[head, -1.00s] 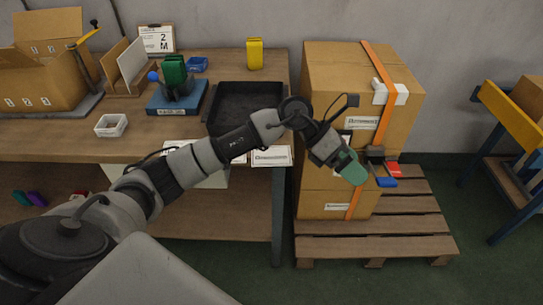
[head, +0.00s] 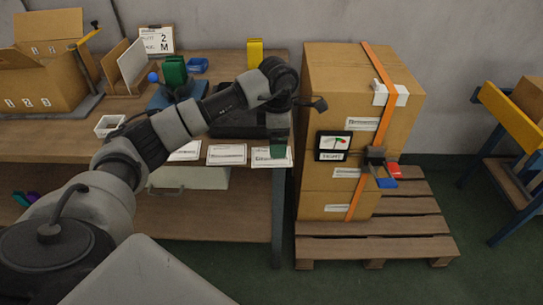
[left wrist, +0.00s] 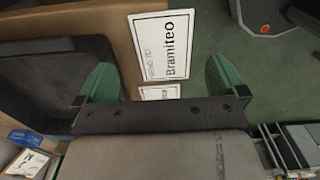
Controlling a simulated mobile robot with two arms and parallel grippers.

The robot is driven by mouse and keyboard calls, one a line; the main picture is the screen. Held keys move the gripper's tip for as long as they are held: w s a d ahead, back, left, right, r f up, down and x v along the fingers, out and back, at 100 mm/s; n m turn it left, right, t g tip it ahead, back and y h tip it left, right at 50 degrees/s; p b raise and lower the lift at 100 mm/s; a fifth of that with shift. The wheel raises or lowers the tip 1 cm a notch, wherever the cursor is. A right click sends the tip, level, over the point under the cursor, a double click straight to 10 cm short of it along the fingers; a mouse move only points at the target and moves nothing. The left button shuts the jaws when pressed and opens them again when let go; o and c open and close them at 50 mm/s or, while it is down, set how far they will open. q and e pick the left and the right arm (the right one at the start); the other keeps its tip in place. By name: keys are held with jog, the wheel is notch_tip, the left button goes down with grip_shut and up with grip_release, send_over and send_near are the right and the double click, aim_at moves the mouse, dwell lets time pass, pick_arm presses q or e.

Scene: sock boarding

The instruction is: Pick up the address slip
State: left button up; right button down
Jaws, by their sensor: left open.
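Three white slips lie along the table's front edge in the head view: a left one (head: 185,151), a middle one (head: 227,154) and a right one (head: 263,159). My left gripper (head: 278,150) points down over the right slip and partly covers it. In the left wrist view a slip (left wrist: 164,46) reads "SEND TO: Bramiteo" and juts past the wooden edge. Another white slip (left wrist: 160,92) shows partly between my open green fingertips (left wrist: 160,80), its lower part hidden by the gripper. The fingers hold nothing. My right gripper is out of view.
A black tray (head: 232,124) sits behind the slips, partly hidden by my arm.

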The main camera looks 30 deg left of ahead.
pick_arm(q)
jog(key=f, duration=0.4)
jog(key=shift+s+f, duration=0.2)
jog(key=shift+f, duration=0.15)
jog(key=c, duration=0.8)
